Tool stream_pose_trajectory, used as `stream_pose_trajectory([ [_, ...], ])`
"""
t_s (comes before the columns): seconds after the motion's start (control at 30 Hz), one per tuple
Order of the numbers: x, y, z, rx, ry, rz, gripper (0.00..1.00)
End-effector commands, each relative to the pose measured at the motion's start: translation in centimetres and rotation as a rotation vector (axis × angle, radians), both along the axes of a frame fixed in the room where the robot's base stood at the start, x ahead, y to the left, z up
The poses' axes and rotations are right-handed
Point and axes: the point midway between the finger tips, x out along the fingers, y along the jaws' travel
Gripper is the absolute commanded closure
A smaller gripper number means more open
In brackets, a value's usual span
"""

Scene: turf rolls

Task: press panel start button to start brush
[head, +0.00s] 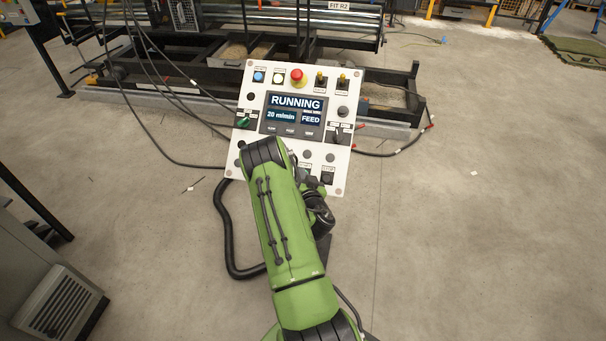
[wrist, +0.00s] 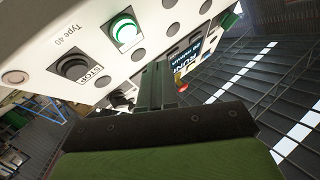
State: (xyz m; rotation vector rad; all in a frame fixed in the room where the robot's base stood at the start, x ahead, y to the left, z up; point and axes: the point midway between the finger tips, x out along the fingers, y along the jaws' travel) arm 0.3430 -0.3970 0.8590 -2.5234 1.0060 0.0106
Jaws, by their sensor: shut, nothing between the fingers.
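The white control panel (head: 258,98) stands tilted in the middle of the head view, and its screen (head: 293,113) reads RUNNING, 20 m/min and FEED. My green arm covers its lower left part. In the wrist view a lit green button (wrist: 125,29) sits on the panel face beside a black button (wrist: 74,66) labelled STOP. The green button's own label is not readable. My gripper (wrist: 158,80) shows dark and shut in the wrist view, close to the panel and apart from the green button. Whether it touches the panel is unclear. The head view hides the gripper behind my arm.
The panel also carries a red mushroom button (head: 297,76), a blue button (head: 259,77) and a green selector (head: 243,122). A black machine frame (head: 150,85) stands behind it. A thick black hose (head: 228,235) and cables lie on the floor.

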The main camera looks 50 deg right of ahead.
Motion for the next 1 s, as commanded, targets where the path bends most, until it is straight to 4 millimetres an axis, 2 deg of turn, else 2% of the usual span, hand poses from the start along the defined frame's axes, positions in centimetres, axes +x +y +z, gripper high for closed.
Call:
stream_pose_trajectory([
  [0.3, 0.8, -1.9, -2.4, 0.000, 0.001, 0.001, 1.00],
  [1.0, 0.9, -2.0, -2.6, 0.001, -0.001, 0.000, 1.00],
])
